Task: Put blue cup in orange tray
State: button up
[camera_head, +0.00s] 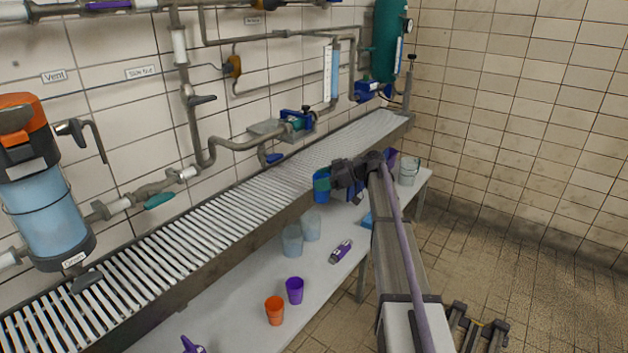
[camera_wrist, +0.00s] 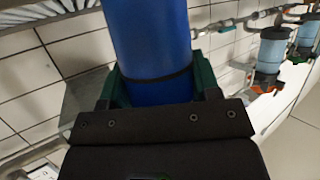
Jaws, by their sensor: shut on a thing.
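The blue cup (camera_head: 321,195) is in my gripper (camera_head: 323,181), held up beside the grated shelf and above the grey table. In the wrist view the blue cup (camera_wrist: 150,40) is a large blue cylinder with a dark band, between the green fingers of my gripper (camera_wrist: 158,88). The gripper is shut on it. Its lower end and any contents are hidden in the wrist view. I cannot make out an orange tray in either view.
The grey table (camera_head: 225,310) carries an orange cup (camera_head: 274,311), a purple cup (camera_head: 294,291), two clear cups (camera_head: 292,240) and a purple item (camera_head: 341,251). A grated shelf (camera_head: 235,205) and wall pipes (camera_head: 195,120) run along the left.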

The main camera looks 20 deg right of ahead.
jog(key=s+d, duration=0.8)
jog(key=s, duration=0.3)
jog(key=shift+s+a, duration=0.1)
